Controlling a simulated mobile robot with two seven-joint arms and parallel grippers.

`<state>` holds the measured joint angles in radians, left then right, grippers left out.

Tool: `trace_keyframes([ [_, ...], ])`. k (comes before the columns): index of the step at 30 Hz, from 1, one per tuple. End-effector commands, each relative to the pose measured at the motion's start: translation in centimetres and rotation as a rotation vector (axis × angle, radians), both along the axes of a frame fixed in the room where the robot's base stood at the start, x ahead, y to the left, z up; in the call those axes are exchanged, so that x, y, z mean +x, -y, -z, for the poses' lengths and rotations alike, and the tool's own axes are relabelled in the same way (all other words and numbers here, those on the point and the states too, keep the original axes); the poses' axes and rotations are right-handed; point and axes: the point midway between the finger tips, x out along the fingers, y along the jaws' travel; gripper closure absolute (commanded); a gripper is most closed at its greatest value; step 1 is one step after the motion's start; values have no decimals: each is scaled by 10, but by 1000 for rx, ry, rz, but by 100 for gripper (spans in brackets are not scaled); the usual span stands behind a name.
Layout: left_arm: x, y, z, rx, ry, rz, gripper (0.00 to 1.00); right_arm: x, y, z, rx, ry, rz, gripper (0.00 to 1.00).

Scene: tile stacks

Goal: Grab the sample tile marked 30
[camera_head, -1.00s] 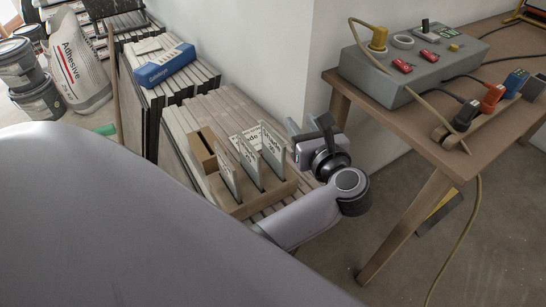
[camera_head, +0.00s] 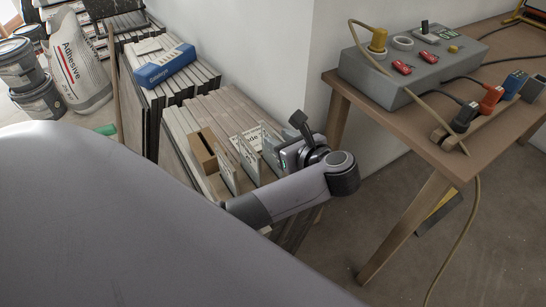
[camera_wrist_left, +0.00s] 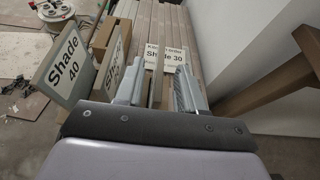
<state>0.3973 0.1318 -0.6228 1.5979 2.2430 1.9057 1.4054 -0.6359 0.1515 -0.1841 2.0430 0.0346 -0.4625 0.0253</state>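In the left wrist view, the left tile (camera_wrist_left: 65,62) reads "Shade 40". The tile beside it (camera_wrist_left: 112,62) reads "Shade", its number hidden by my gripper. A white card (camera_wrist_left: 165,58) beyond reads "Shade 30". My right gripper is not in view.
A wooden table (camera_head: 420,135) with a grey box (camera_head: 410,75) and cables stands right of my arm. A wall rises behind the planks. A blue and white box (camera_head: 165,65) lies on the stack farther back. Adhesive bag (camera_head: 78,65) and buckets stand far left.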

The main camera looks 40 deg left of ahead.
Motion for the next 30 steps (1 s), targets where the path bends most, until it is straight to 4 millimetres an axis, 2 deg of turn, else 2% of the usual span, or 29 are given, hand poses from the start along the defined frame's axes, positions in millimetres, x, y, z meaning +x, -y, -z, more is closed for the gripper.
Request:
trace_keyframes([
  [3,5,-13,5,3,0,0,62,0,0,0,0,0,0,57],
  [6,7,-17,8,1,1,1,62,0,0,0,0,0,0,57],
  [14,8,-18,9,-1,0,2,62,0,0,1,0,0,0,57],
  [15,8,-18,9,-1,0,2,75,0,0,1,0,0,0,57],
  [17,8,-18,8,-1,0,2,94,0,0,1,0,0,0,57],
  [18,8,-18,8,-1,0,2,100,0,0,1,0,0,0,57],
  [30,8,-18,8,-1,0,1,100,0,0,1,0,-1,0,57],
])
